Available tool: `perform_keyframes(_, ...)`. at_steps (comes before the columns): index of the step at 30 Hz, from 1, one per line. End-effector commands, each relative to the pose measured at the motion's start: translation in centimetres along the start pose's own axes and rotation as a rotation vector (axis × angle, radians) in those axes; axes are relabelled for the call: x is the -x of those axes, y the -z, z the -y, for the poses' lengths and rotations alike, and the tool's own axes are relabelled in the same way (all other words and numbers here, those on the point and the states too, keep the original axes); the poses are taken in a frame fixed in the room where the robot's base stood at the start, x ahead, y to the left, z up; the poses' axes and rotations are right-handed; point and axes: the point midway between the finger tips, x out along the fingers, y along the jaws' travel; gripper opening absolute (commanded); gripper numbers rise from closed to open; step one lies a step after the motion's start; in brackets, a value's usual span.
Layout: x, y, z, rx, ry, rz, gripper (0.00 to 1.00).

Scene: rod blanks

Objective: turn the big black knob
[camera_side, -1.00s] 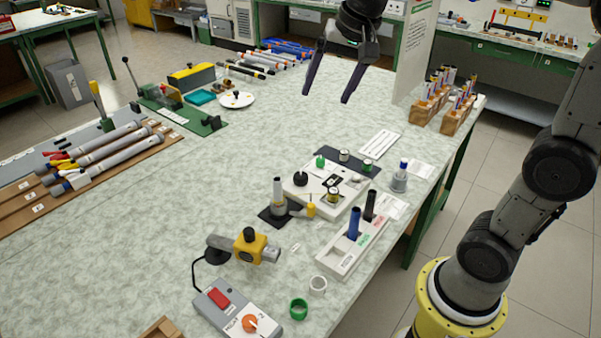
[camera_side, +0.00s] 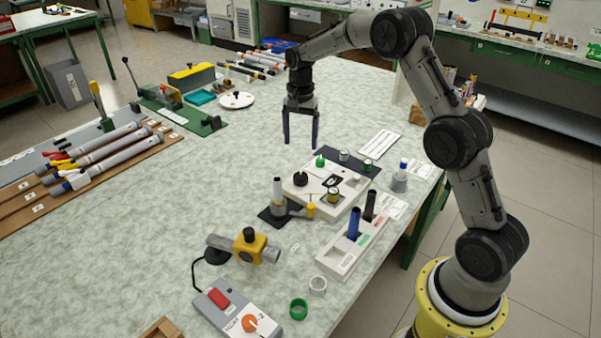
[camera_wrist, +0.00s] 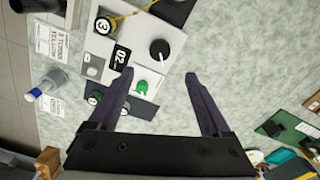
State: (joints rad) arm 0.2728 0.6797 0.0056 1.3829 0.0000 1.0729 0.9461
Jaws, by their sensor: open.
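The big black knob (camera_side: 300,179) stands on the left part of a white panel (camera_side: 316,197) on the table. In the wrist view the black knob (camera_wrist: 160,49) has a white pointer line on it and sits above the gap between my fingertips. My gripper (camera_side: 300,145) is open and empty. Its fingers point down over the table, behind and above the knob, apart from it. In the wrist view my gripper (camera_wrist: 160,75) spans a small green knob (camera_wrist: 141,87) lying beyond the fingers. The green knob also shows in the side view (camera_side: 320,161).
A grey stand (camera_side: 277,205) with an upright post is just in front of the panel. A white rack (camera_side: 352,247) holds a blue tube and a black tube. A dark strip (camera_side: 348,162) with small jars lies behind the panel.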

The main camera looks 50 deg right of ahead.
Motion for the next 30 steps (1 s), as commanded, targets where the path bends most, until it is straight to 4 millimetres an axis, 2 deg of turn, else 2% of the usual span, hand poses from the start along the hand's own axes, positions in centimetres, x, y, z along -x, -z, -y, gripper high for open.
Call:
perform_keyframes(9, -6.3, -0.1, -0.1, 0.001, -0.005, 0.004, 0.82)
perform_keyframes(15, -9.7, -0.1, -0.1, 0.001, -0.003, 0.002, 0.82)
perform_keyframes(21, -11.6, -0.1, 0.0, 0.001, -0.001, 0.001, 0.82)
perform_keyframes(30, -12.1, -0.1, 0.0, 0.001, 0.000, 0.000, 0.82)
